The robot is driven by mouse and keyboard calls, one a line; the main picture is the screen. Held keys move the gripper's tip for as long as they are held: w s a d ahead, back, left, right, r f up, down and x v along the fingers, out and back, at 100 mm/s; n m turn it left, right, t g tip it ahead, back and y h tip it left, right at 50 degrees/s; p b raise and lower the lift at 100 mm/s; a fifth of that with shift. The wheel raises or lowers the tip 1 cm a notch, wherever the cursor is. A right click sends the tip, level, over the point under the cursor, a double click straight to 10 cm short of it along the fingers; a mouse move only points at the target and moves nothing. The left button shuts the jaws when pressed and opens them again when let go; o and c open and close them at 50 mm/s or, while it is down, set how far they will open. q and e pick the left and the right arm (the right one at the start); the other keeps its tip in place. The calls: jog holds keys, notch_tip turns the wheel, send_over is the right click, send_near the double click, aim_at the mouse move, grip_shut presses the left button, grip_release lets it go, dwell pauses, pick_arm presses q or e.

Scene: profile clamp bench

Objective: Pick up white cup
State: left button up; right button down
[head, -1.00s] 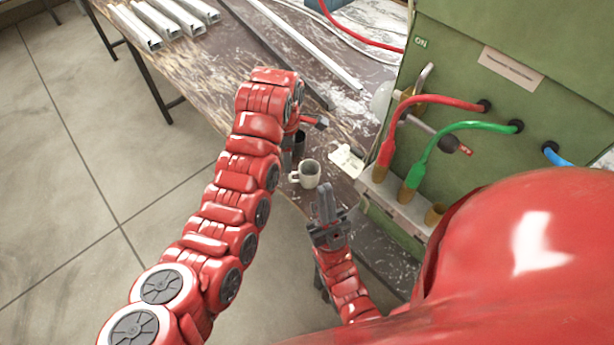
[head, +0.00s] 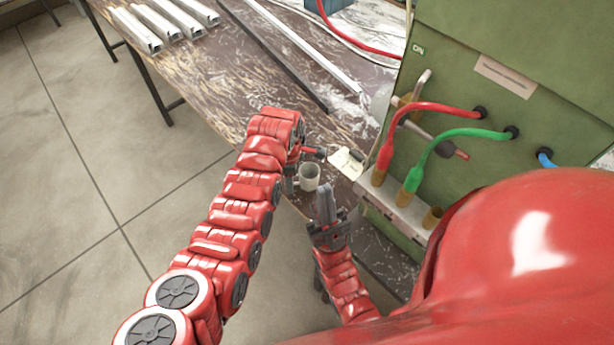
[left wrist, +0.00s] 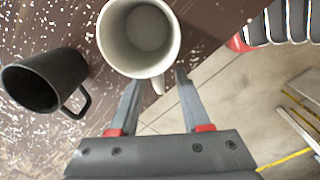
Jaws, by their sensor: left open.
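The white cup (head: 308,177) stands upright near the bench corner. In the left wrist view, the white cup (left wrist: 139,38) is just beyond my left gripper (left wrist: 157,84), with its handle between the open fingertips. The jaws hold nothing. In the head view my left arm mostly hides this gripper, left of the cup. A black cup (left wrist: 42,82) is left of the white one in the wrist view; I cannot make it out in the head view. My right gripper (head: 324,188) points up in front of the white cup, fingers together and empty.
The worn wooden bench (head: 235,75) carries metal profiles (head: 137,29) at the back left. A pale flat item (head: 346,162) lies right of the cup. A green machine (head: 490,110) with red and green cables stands at the right. Open floor is left.

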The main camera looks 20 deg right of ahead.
pick_arm(q)
grip_shut()
dwell(1.4)
